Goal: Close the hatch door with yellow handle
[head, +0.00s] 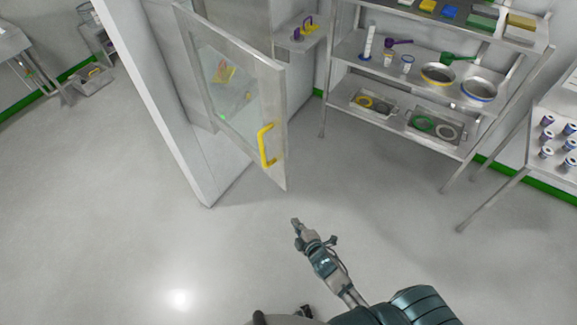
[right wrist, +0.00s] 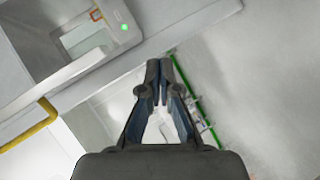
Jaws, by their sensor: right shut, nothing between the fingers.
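The hatch door (head: 276,95) is a metal-framed glass door on a white wall unit, and it stands ajar. Its yellow handle (head: 264,146) is a vertical bar near the free edge. In the right wrist view the yellow handle (right wrist: 38,122) shows at the left edge, and the gripper is apart from it. My right gripper (head: 296,222) is below and a little right of the handle in the head view, shut and empty. Its closed fingertips (right wrist: 159,66) show in the right wrist view.
A white wall panel (head: 155,100) stands left of the door. A steel shelf rack (head: 400,70) with pans, scoops and trays is at the upper right. A table with small jars (head: 555,140) is at the right edge. The grey floor (head: 100,230) in front is clear.

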